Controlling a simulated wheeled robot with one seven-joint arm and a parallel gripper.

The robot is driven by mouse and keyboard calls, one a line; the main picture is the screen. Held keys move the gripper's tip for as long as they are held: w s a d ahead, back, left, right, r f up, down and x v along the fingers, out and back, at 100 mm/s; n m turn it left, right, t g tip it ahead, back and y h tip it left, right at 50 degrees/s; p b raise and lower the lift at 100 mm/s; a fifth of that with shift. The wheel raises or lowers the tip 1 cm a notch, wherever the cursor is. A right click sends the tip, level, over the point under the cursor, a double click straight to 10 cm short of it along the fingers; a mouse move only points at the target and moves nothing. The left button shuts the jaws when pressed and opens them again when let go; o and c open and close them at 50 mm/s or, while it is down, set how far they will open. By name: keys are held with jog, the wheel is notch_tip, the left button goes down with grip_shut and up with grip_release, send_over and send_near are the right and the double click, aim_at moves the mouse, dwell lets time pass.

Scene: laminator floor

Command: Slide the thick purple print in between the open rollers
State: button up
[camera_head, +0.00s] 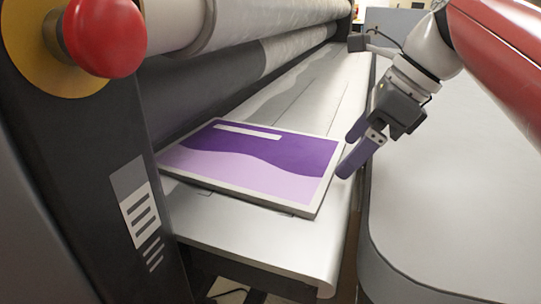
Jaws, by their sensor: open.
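The thick purple print (253,163) is a flat board with a pale rim, a dark purple upper part with a white bar, and a lilac lower part. It lies on the pale feed table (255,237) of the laminator. Its far left edge is close to the rollers (215,93); I cannot tell whether it reaches the gap between them. My gripper (348,155) is open at the print's right edge. Its fingers point down and left. I cannot tell whether they touch the print or whether the edge is between them.
A red emergency button (104,36) on a yellow disc sticks out from the machine's dark end panel (95,190). A grey rounded surface (455,205) stands to the right, past a narrow gap. The feed table behind the print is clear.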

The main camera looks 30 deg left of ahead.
aim_at(331, 163)
jog(key=shift+d+f, duration=0.1)
jog(key=shift+d, duration=0.1)
dwell(0.3)
jog(key=shift+s, duration=0.15)
jog(key=shift+s+d, duration=0.1)
jog(key=shift+s, duration=0.25)
jog(key=shift+s+a, duration=0.15)
jog(key=shift+a, duration=1.2)
jog(key=shift+d, duration=0.25)
dwell(0.3)
jog(key=shift+s, duration=0.1)
jog(key=shift+s+d, duration=0.1)
jog(key=shift+s, duration=0.5)
